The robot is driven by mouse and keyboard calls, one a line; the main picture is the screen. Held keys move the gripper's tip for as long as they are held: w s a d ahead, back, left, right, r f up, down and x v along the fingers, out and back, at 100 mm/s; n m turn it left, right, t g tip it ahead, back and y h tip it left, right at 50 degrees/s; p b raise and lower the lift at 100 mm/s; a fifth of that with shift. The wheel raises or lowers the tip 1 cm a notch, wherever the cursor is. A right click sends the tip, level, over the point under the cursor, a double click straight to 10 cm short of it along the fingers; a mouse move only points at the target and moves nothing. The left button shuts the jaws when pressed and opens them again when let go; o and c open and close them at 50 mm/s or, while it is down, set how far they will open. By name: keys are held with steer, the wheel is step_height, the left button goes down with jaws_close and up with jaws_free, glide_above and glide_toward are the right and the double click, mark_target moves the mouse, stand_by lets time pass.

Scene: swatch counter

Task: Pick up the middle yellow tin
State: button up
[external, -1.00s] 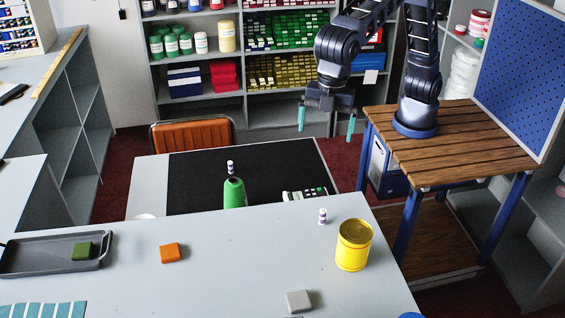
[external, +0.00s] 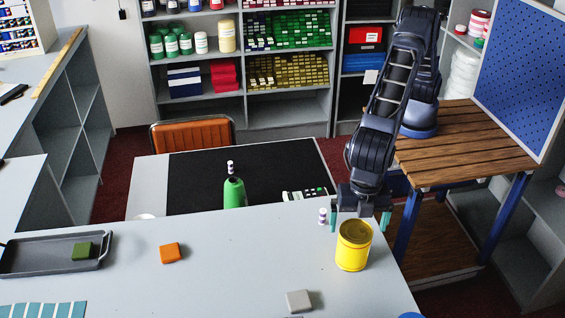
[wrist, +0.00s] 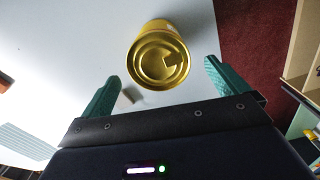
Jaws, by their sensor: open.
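One yellow tin (external: 354,247) with a gold lid stands upright on the grey counter, near its right end. It is the only yellow tin I see on the counter. In the wrist view the tin (wrist: 158,58) shows its round lid ahead of and between my fingertips.
A small white-and-purple cylinder (external: 322,216) stands just left of my gripper. A grey block (external: 299,301), an orange block (external: 170,253) and a dark tray (external: 50,262) with a green block (external: 84,251) are on the counter (external: 230,270). The counter between the orange block and tin is clear.

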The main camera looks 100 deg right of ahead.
steer(key=shift+d+f, duration=0.2)
steer(key=shift+f, duration=3.65)
steer(key=c, duration=1.3)
steer(key=shift+c, duration=0.9)
steer(key=shift+r, duration=0.15)
